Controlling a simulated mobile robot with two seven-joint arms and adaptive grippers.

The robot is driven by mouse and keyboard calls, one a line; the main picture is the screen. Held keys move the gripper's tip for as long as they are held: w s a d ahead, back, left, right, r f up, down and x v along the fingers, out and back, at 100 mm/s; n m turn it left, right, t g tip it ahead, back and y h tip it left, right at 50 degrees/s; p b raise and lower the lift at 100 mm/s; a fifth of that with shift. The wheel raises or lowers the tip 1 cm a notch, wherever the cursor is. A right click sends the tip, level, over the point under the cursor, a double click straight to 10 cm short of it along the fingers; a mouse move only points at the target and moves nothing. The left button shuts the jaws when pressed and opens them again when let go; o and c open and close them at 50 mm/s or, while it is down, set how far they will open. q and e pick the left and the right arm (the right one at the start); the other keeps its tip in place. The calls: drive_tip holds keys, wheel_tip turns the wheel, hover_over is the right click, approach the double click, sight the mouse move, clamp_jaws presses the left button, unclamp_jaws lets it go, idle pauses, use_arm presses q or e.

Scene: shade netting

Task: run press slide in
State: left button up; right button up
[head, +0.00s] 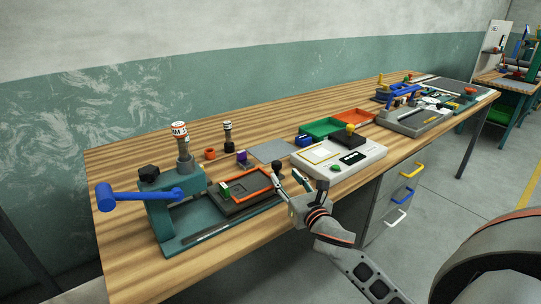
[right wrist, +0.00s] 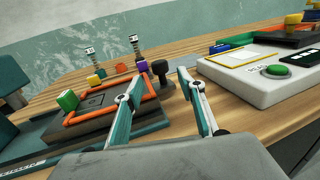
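The teal press (head: 168,200) with a blue handle (head: 135,194) stands at the table's left end. Its dark slide (head: 240,204) with an orange frame sticks out to the right of the press on a teal base. A green block (head: 224,188) sits at the slide's left part; it also shows in the right wrist view (right wrist: 68,100). A black knob (right wrist: 160,68) stands at the slide's right end. My right gripper (head: 290,181) is open beside this end. In the right wrist view the knob appears between the fingertips (right wrist: 163,72); contact cannot be told. My left gripper is out of view.
A white panel box (head: 368,164) with a green button stands close right of my right gripper. Behind are a grey plate (head: 271,150), a green tray (head: 320,127), an orange tray (head: 353,117) and two upright stamps. Bare wood runs along the front edge.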

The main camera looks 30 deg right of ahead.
sight(279, 168)
drive_tip(key=shift+w+d, duration=0.1)
drive_tip(key=shift+w, duration=0.45)
drive_tip(key=w, duration=0.3)
drive_tip(key=w+d, duration=0.1)
drive_tip(key=w, duration=0.1)
drive_tip(key=shift+w, duration=0.2)
drive_tip(key=shift+w+d+b, duration=0.1)
drive_tip(key=shift+w+b, duration=0.2)
drive_tip(key=shift+w, duration=0.45)
